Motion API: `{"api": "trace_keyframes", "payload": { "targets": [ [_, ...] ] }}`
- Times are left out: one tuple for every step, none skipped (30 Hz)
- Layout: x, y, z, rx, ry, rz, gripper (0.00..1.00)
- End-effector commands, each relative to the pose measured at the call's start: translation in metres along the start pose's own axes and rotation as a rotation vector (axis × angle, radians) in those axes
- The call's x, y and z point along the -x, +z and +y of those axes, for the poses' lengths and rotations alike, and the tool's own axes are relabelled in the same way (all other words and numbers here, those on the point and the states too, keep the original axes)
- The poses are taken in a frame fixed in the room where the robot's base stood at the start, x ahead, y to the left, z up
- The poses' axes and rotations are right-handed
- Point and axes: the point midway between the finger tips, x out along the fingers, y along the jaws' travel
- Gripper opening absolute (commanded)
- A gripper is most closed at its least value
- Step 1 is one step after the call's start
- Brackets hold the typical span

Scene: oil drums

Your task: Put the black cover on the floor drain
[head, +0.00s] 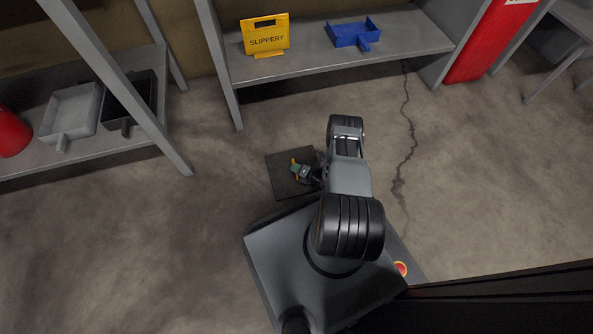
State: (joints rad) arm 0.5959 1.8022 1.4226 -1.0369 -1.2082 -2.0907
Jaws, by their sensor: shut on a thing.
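The black cover (284,183) is a flat dark square plate, low over or on the concrete floor, just beyond my base. I cannot tell whether it touches the floor. My gripper (297,171) is over the middle of the cover and shut on it. Small yellow and green parts show at the gripper's end. The exact grip point is too small to make out. My arm hides the cover's right side. The floor drain is not visible.
A grey shelf at the back (350,65) holds a yellow SLIPPERY sign (266,35) and a blue dustpan (353,33). A left shelf (100,148) holds grey (70,112) and black (140,95) pans. A floor crack (409,140) runs right of my arm. Nearby floor is clear.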

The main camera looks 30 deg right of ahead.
Motion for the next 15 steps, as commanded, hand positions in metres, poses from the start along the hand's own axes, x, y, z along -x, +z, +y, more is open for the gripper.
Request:
{"api": "trace_keyframes", "payload": {
  "targets": [
    [0.0001,0.0019,0.0013,0.002,0.003,-0.002,0.0],
    [0.0003,0.0021,0.0017,0.002,0.003,-0.002,0.0],
    [0.0004,0.0021,0.0019,0.002,0.003,-0.002,0.0],
    [0.0005,0.0021,0.002,0.002,0.003,-0.002,0.0],
    [0.0005,0.0021,0.002,0.002,0.003,-0.002,0.0],
    [0.0005,0.002,0.002,0.002,0.003,-0.002,0.0],
    [0.0004,0.0019,0.0018,0.002,0.003,-0.002,0.0],
    [0.0002,0.0017,0.0014,0.002,0.003,-0.002,0.0],
    [-0.0001,0.0013,0.0007,0.002,0.003,-0.002,0.0],
    [-0.0004,0.0009,0.0,0.001,0.003,-0.002,0.0],
    [-0.0002,-0.0001,-0.0004,0.0,0.0,0.0,0.17],
    [-0.0002,0.0,-0.0004,0.0,0.0,0.0,0.21],
    [-0.0002,0.0,-0.0004,0.0,0.0,0.0,0.24],
    [-0.0002,0.0,-0.0004,0.0,0.0,0.0,0.27],
    [-0.0002,0.0,-0.0003,0.0,0.0,0.0,0.31]
  ]
}}
